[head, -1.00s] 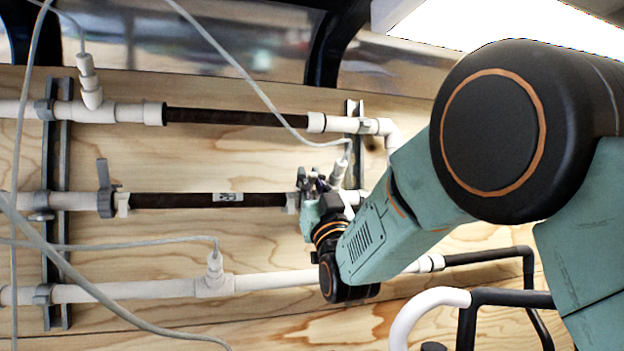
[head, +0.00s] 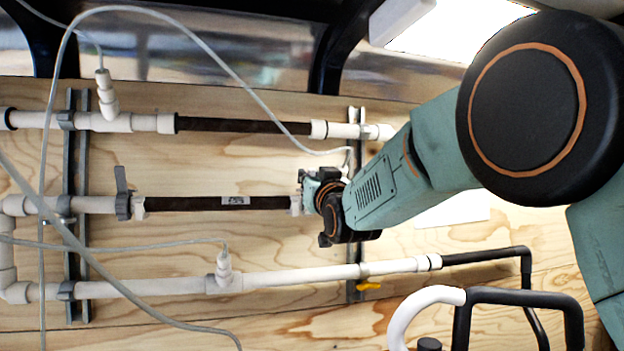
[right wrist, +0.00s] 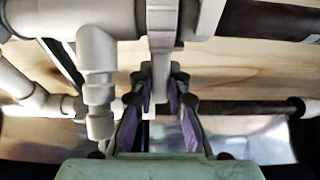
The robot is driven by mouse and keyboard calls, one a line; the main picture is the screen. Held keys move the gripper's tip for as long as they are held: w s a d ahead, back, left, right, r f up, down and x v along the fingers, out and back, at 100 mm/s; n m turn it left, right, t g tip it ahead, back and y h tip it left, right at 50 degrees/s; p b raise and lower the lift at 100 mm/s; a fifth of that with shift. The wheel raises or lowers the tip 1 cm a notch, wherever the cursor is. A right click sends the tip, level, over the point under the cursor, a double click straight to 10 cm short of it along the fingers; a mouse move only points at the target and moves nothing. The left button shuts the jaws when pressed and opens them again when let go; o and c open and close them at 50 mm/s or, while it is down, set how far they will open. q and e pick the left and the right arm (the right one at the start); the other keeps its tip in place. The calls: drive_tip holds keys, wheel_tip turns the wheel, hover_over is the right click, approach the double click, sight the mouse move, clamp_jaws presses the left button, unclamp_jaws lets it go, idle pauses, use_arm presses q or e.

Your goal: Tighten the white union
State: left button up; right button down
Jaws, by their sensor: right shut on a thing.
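The white union (head: 296,204) shows as a small pale fitting at the right end of the dark middle pipe (head: 200,203), partly hidden by my right gripper (head: 306,181). In the right wrist view, a pale fitting (right wrist: 207,18) adjoins the dark pipe (right wrist: 265,18). A light grey handle (right wrist: 160,70) hangs from a ring beside it. My right gripper's purple-padded fingers (right wrist: 161,88) stand on either side of this handle and are shut on it. Which part of this assembly the task calls the union is hard to tell. My left gripper is out of view.
A white tee fitting (right wrist: 97,75) stands close to the left of my right fingers. Another grey-handled valve (head: 122,193) sits at the middle pipe's left end. An upper pipe (head: 245,126) and a lower white pipe (head: 300,277) run alongside. Loose grey cables (head: 225,62) cross the panel.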

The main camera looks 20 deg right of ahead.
drive_tip(key=shift+r, duration=0.25)
idle(0.3)
drive_tip(key=c, duration=1.3)
unclamp_jaws()
drive_tip(key=shift+w+f, duration=0.2)
drive_tip(key=shift+s, duration=0.15)
drive_tip(key=shift+s, duration=0.15)
drive_tip(key=v, duration=1.1)
drive_tip(key=shift+s+r, duration=0.1)
drive_tip(key=shift+s, duration=0.25)
